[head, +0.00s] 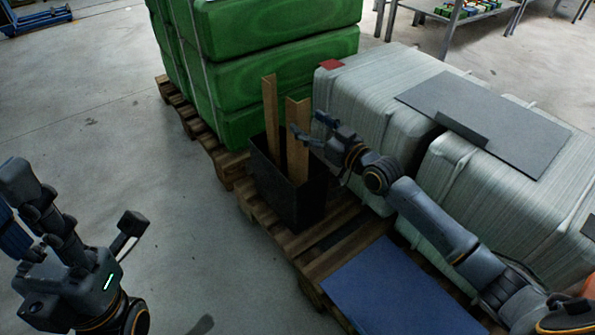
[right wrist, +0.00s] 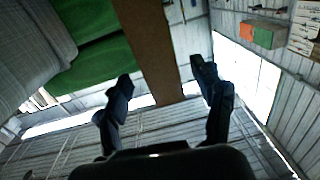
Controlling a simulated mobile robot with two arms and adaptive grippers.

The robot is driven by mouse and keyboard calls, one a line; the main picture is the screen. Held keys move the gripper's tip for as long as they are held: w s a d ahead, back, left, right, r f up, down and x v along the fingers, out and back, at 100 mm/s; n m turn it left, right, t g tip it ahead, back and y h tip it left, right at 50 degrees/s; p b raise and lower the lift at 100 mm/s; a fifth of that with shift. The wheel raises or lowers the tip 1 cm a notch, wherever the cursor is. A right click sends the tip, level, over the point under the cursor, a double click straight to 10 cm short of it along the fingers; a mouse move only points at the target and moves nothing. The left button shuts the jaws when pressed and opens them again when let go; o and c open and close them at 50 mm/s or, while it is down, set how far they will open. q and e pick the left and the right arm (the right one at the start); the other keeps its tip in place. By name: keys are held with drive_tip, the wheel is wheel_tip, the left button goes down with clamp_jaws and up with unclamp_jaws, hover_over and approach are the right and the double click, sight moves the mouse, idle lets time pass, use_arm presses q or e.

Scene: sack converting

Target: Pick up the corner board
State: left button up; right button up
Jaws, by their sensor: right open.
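Brown corner boards stand upright in a black bin (head: 290,197) on a pallet; one is a tall thin board (head: 271,112) at the back, and a wider corner board (head: 297,150) stands in front of it. My right gripper (head: 307,128) is open beside the upper part of the wider board. In the right wrist view, a brown board (right wrist: 150,45) shows between the spread fingers of my right gripper (right wrist: 163,80). I cannot tell whether a finger touches it. My left gripper (head: 76,200) is open and empty over the floor at the left. The boards' lower ends are hidden in the bin.
Stacked green sacks (head: 278,75) stand behind the bin. Wrapped pale bales (head: 385,95) with a dark sheet (head: 520,125) on top are close on the right. A blue panel (head: 395,290) lies in front. The floor (head: 150,150) at the left is clear.

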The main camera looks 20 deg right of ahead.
sight(304, 121)
drive_tip(key=b+x, duration=0.1)
drive_tip(key=x, duration=0.2)
drive_tip(key=shift+w+a+f, duration=0.15)
drive_tip(key=shift+w, duration=0.15)
drive_tip(key=shift+w+a, duration=0.1)
drive_tip(key=shift+w, duration=0.1)
clamp_jaws()
